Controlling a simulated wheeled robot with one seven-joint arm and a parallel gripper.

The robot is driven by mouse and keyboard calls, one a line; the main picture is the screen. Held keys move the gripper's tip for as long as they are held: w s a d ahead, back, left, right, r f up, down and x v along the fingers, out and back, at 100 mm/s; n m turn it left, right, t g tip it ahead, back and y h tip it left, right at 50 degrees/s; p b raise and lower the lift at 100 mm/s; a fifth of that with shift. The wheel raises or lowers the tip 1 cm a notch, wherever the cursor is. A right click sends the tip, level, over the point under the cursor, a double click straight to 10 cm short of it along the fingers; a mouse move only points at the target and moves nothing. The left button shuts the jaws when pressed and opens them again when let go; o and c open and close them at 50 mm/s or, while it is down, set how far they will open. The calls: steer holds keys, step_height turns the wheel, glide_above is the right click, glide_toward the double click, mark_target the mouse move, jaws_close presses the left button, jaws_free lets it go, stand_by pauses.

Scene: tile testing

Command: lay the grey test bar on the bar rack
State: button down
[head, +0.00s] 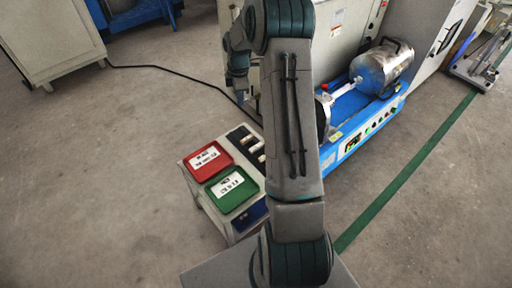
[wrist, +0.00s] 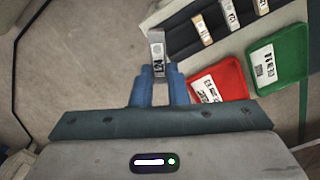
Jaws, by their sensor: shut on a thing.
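My gripper (wrist: 158,74) shows in the wrist view, its blue fingers shut on the grey test bar (wrist: 157,48). The bar has a white label with dark marks and sticks out beyond the fingertips. The black bar rack (wrist: 182,38) is up and to the right of the held bar in the wrist view, and several pale labelled bars lie across it. The held bar appears apart from the rack, over or near the cart's edge. In the head view the rack (head: 240,136) is partly covered by my arm, and I cannot make out the gripper or held bar there.
A red tray (head: 208,161) and a green tray (head: 232,189) sit beside the rack on a pale cart (head: 187,168); both show in the wrist view. A blue-based machine (head: 360,120) stands to the right. Open concrete floor lies left of the cart.

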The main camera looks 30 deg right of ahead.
steer(key=w+d+n, duration=0.1)
steer(key=d+n, duration=0.4)
steer(key=d, duration=0.1)
steer(key=b, duration=0.4)
glide_above(235, 135)
steer(key=shift+n, duration=0.3)
step_height(235, 135, down, 8)
steer(key=shift+d+f, duration=0.1)
steer(key=shift+f+b, duration=0.75)
steer(key=shift+f, duration=1.2)
steer(key=shift+f, duration=0.2)
steer(key=c, duration=1.4)
jaws_free()
steer(key=shift+c, duration=0.2)
steer(key=shift+r, duration=0.1)
